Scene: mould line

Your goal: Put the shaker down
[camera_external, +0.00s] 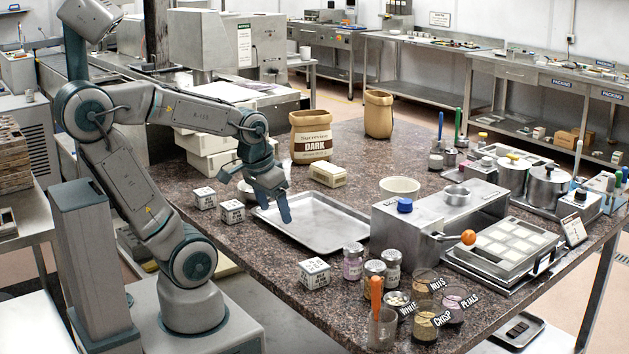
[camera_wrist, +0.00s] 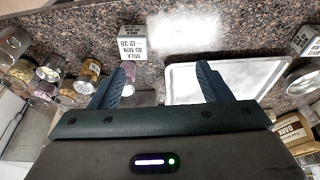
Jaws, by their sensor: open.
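My gripper (camera_external: 274,204) is open above the near left part of the metal tray (camera_external: 318,222). In the wrist view its two fingers (camera_wrist: 160,82) stand apart, and I see nothing held between them. Several metal-lidded jars stand on the speckled table right of the tray: a pink one (camera_external: 352,264), a brownish one (camera_external: 374,277) and another pale one (camera_external: 392,266). I cannot tell which of these is the shaker. Jars also show at the left of the wrist view (camera_wrist: 90,70), apart from the fingers. The tray's pale surface (camera_wrist: 228,82) looks empty.
The metal machine (camera_external: 425,232) stands on the right. Paper bags (camera_external: 311,137) stand behind.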

